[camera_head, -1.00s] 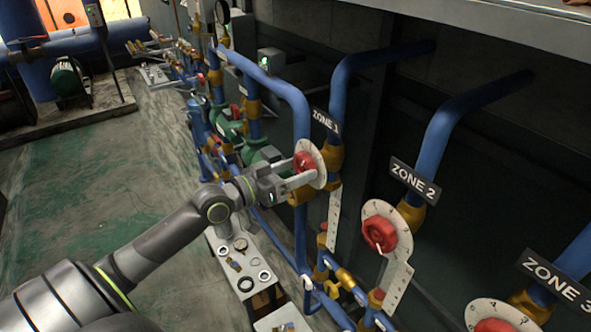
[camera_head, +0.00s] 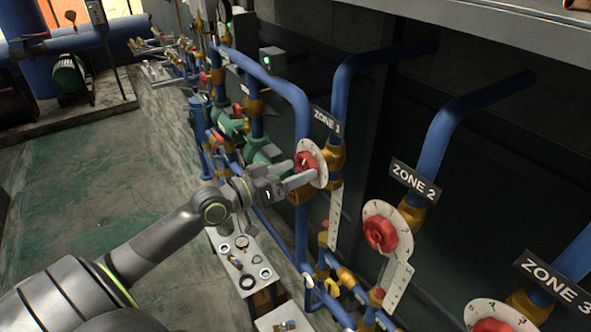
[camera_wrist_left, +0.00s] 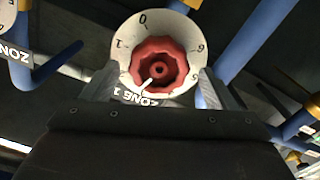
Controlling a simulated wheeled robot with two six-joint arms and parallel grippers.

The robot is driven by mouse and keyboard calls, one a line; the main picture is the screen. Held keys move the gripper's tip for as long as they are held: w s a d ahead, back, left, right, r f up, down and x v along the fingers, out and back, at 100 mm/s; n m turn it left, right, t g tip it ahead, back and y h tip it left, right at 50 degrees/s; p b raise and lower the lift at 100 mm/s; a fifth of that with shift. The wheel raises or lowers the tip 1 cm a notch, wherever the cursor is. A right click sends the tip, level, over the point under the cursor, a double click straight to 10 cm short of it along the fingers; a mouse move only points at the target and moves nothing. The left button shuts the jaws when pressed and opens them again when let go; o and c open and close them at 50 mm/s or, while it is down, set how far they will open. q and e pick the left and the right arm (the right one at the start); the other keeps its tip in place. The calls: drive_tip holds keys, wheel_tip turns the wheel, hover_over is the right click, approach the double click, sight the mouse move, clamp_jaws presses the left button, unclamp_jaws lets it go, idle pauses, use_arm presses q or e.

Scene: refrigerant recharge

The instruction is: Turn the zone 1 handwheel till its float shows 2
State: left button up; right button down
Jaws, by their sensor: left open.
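The red zone 1 handwheel (camera_head: 308,161) sits on a round white dial (camera_head: 322,171) beside the ZONE 1 sign (camera_head: 326,120). My left gripper (camera_head: 299,172) is open just in front of it. In the left wrist view, the handwheel (camera_wrist_left: 160,66) lies between the spread fingers, with a gap on each side. Its white mark (camera_wrist_left: 146,84) points down and left in that picture. A pale scale strip (camera_head: 335,214) hangs below the dial; its float reading is too small to tell. My right gripper is not in view.
The zone 2 handwheel (camera_head: 380,233) and ZONE 2 sign (camera_head: 415,180) are to the right, with the ZONE 3 sign (camera_head: 554,276) beyond. Blue pipes (camera_head: 300,120) run close around the gripper. A white bench (camera_head: 246,262) with small parts stands below. The green floor at left is clear.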

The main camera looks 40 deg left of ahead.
use_arm(q)
drive_tip(key=v, duration=0.6)
drive_tip(key=shift+s, duration=0.15)
idle(0.3)
